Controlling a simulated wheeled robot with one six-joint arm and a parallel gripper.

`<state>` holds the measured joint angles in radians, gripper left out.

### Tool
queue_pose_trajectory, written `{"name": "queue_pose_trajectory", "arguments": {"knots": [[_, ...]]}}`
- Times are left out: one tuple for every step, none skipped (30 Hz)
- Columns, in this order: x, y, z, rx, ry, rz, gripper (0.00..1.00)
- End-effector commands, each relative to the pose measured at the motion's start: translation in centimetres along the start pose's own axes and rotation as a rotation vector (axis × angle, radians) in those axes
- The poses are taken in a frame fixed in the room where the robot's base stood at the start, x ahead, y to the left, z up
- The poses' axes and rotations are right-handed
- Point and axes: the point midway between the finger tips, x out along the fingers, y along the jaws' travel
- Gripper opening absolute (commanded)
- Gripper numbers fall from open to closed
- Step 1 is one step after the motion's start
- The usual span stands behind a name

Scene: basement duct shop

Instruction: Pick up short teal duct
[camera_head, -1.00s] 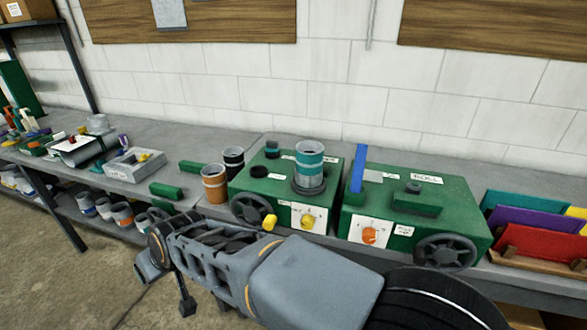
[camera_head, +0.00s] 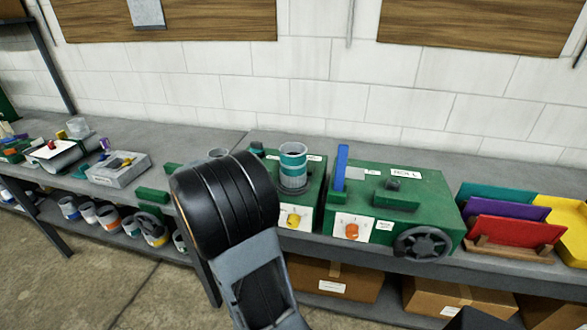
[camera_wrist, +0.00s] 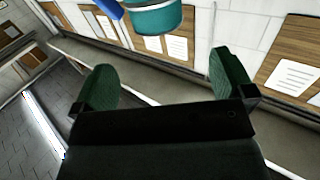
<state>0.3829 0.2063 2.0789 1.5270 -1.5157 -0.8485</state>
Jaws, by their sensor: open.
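A short grey duct with a teal band (camera_head: 293,168) stands upright on top of the left green machine (camera_head: 310,210). In the wrist view a teal rounded thing (camera_wrist: 157,19), cut off by the top edge, looks like this duct. My gripper (camera_wrist: 162,60) is open, its two green-padded fingers wide apart with nothing between them. The teal thing lies beyond the fingertips and apart from them. In the head view my arm hides the gripper and the left part of the machine.
The right green machine (camera_head: 425,193) has an upright blue bar (camera_head: 341,168) close to the duct. Coloured sheets stand in a rack (camera_head: 515,255) at the right. A grey box (camera_head: 118,169) sits on the bench at left. Several ducts and cardboard boxes (camera_head: 335,280) are on the lower shelf.

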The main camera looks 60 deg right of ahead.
Motion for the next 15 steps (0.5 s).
{"name": "queue_pose_trajectory", "arguments": {"knots": [[0.9,0.2,-0.1,-0.006,0.002,0.018,1.0],[1.4,0.3,-0.1,-0.008,0.003,0.023,1.0],[2.2,0.4,-0.1,-0.009,0.003,0.026,1.0],[2.8,0.5,-0.1,-0.009,0.003,0.028,1.0],[3.3,0.5,-0.2,-0.009,0.003,0.028,1.0],[4.0,0.5,-0.2,-0.009,0.003,0.026,1.0],[4.5,0.5,-0.2,-0.009,0.003,0.026,1.0],[5.0,0.5,-0.2,-0.009,0.003,0.026,1.0],[5.6,0.5,-0.1,-0.009,0.003,0.023,1.0],[6.0,0.5,-0.1,-0.009,0.003,0.024,1.0],[6.4,0.5,-0.1,-0.009,0.003,0.024,1.0],[6.8,0.4,-0.1,-0.008,0.003,0.022,1.0],[7.1,0.4,-0.1,-0.007,0.003,0.021,1.0],[7.3,0.4,-0.1,-0.007,0.003,0.021,1.0],[7.6,0.4,-0.1,-0.007,0.003,0.02,1.0]]}}
